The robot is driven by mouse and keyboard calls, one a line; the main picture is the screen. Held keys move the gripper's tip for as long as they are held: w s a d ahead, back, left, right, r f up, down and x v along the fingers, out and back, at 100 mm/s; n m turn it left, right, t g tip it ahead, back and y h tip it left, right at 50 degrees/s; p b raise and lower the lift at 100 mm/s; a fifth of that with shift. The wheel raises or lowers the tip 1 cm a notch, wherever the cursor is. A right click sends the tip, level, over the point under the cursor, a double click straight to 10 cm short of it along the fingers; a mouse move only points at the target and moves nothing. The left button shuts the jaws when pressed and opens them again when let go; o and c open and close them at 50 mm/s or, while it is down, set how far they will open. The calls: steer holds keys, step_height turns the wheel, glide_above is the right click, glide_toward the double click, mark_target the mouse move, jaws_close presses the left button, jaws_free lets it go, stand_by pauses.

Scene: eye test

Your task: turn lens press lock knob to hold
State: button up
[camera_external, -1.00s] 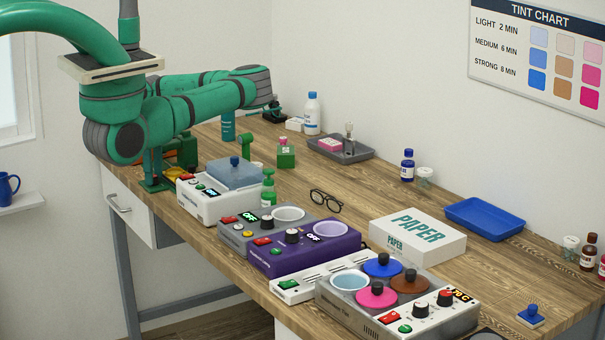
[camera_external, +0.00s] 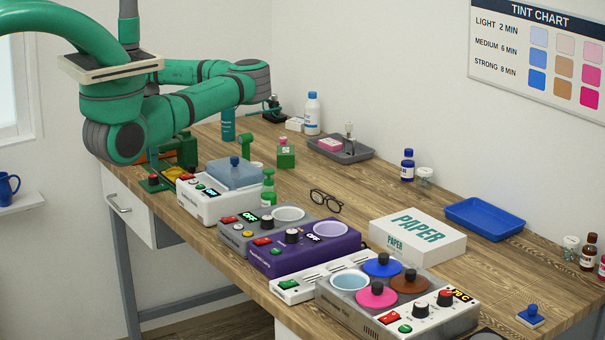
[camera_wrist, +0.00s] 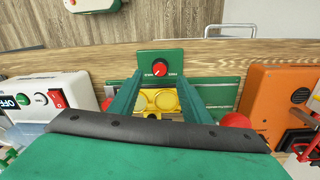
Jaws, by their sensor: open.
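The lock knob (camera_wrist: 160,69) is a red dial with a small pale mark on a green box in the wrist view. Tiny lettering flanks it; I cannot read it or the mark's setting surely. The box also shows in the outside view (camera_external: 153,184), at the table's left front edge. The green lens press (camera_external: 187,151) stands just behind it, with yellow round parts (camera_wrist: 160,100) below the knob in the wrist view. My gripper (camera_wrist: 159,82) is open, its two green fingers framing the knob box, apparently above it. In the outside view my arm hides it.
A white device (camera_wrist: 45,100) with a red switch is left of the press in the wrist view, an orange device (camera_wrist: 281,100) right. A red ball (camera_wrist: 235,121) is close by the right finger. Purple (camera_external: 300,252) and grey devices line the table front.

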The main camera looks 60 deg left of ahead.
step_height(320, 180, up, 6)
steer(key=f, duration=0.1)
steer(key=s+a+r+m+g, duration=0.1)
steer(key=s+a+r+g, duration=0.2)
steer(key=s, duration=0.6)
steer(key=s+a+r+g+y, duration=0.1)
steer(key=s+a+r+g, duration=0.2)
steer(key=s+r, duration=0.4)
steer(key=s+a+r+m+g, duration=0.1)
steer(key=s+a+r+g, duration=0.3)
steer(key=s, duration=0.7)
steer(key=shift+r+m+g, duration=0.3)
steer(key=shift+r, duration=0.6)
